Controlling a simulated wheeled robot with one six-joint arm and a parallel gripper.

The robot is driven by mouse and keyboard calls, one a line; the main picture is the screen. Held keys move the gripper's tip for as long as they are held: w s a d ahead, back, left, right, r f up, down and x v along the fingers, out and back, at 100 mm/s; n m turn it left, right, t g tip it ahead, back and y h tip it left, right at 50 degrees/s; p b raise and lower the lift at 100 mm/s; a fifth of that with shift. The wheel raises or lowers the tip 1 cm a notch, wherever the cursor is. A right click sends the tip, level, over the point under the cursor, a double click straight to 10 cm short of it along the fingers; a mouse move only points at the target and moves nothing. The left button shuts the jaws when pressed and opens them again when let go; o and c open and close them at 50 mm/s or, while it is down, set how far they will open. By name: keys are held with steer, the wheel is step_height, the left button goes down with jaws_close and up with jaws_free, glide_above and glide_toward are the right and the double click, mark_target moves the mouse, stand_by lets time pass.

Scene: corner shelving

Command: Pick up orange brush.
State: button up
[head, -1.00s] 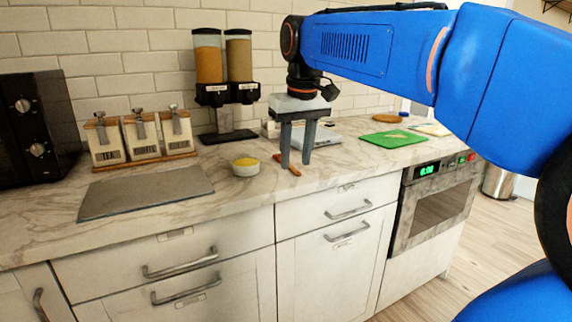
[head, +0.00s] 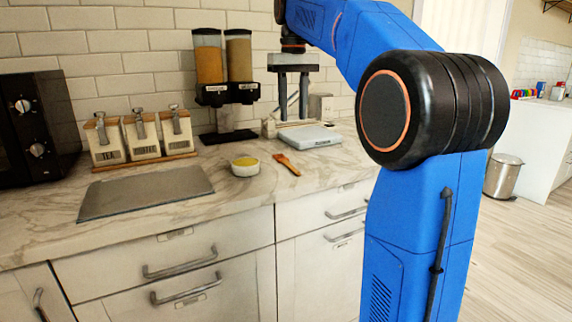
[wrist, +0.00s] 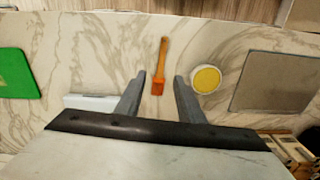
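The orange brush (head: 287,164) lies flat on the marble counter, to the right of a small white bowl with yellow contents (head: 245,167). In the wrist view the brush (wrist: 160,68) points its handle away and its bristle head toward me, and it lines up with the gap between the fingers. My gripper (head: 293,118) is raised above the counter, farther back toward the wall than the brush. Its two grey fingers are apart with nothing between them. They also show in the wrist view (wrist: 160,78).
A flat white scale (head: 310,136) sits behind the brush, below my gripper. Twin dispensers (head: 225,95) stand at the wall, to the gripper's left. A grey mat (head: 145,192) lies left of the bowl (wrist: 206,79). A green board (wrist: 16,74) lies at the wrist view's left edge.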

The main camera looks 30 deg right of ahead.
glide_above(291, 166)
step_height(291, 166, down, 9)
steer(key=shift+s+d+r, duration=0.1)
steer(key=shift+s+d, duration=0.05)
steer(key=shift+a+f, duration=0.2)
steer(key=shift+f, duration=2.55)
steer(key=shift+c, duration=0.7)
jaws_close()
